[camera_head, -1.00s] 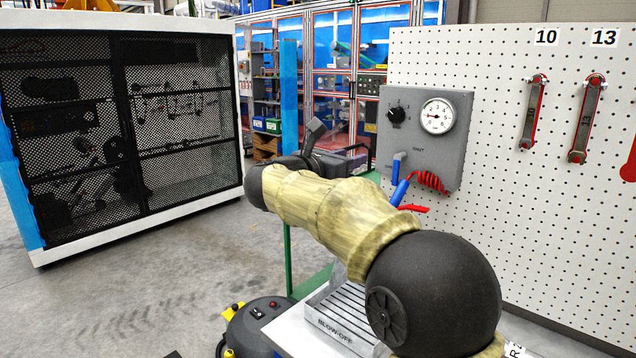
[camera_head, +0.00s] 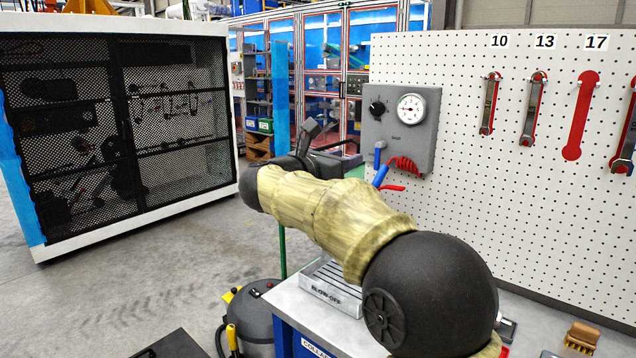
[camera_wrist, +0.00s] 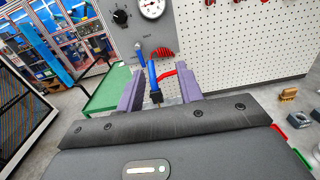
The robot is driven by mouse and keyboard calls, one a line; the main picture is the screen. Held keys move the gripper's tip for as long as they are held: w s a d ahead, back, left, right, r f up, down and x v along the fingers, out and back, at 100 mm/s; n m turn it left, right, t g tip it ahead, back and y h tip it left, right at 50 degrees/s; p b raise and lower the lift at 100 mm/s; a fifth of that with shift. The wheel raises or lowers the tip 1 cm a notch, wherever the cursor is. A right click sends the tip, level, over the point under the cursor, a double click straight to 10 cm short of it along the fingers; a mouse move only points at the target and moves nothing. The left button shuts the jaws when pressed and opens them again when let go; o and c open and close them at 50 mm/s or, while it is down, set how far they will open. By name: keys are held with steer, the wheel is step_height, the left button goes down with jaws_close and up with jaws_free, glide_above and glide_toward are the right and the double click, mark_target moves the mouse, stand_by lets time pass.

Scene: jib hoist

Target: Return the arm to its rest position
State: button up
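My arm (camera_head: 340,220) reaches away from the camera in the head view, bent, with a pale yellow sleeve and dark joints. My gripper (camera_head: 315,143) is at its far end, left of the grey gauge panel. In the wrist view my gripper (camera_wrist: 158,92) has its two purple-grey fingers spread apart. The blue nozzle (camera_wrist: 153,78) shows in the gap between them, and I see no finger closed on it. I cannot tell how far beyond the fingers it is. The same blue nozzle (camera_head: 380,175) appears below the panel in the head view.
The grey panel (camera_head: 401,128) has a gauge and red coiled hose. The white pegboard (camera_head: 480,190) carries wrenches. A BLOW-OFF tray (camera_head: 330,288) sits on the bench beneath my arm. A vacuum (camera_head: 250,315) stands left of the bench. The mesh cabinet (camera_head: 120,130) is left, with open floor before it.

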steer(key=s+d+f+n+y, duration=0.15)
steer(key=f+n+y, duration=0.25)
steer(key=f+n, duration=0.5)
steer(key=s+f+n+g+y, duration=0.1)
steer(key=s+f+n+y, duration=0.3)
steer(key=n, duration=0.8)
steer(key=s+d+f+n+y, duration=0.1)
steer(key=f+n+y, duration=0.3)
steer(key=f+n, duration=0.6)
steer(key=s+d+f+n+g, duration=0.3)
steer(key=s+f+n, duration=0.15)
steer(key=s, duration=0.35)
steer(key=s+d+f+n+g, duration=0.2)
steer(key=s+f+n+g, duration=0.2)
steer(key=s+f, duration=0.3)
steer(key=s+d+f+n+g, duration=0.3)
steer(key=s+f+n, duration=0.15)
steer(key=s, duration=0.45)
step_height(320, 180, down, 10)
steer(key=b, duration=1)
step_height(320, 180, up, 28)
steer(key=p, duration=2.7)
steer(key=shift+w, duration=0.2)
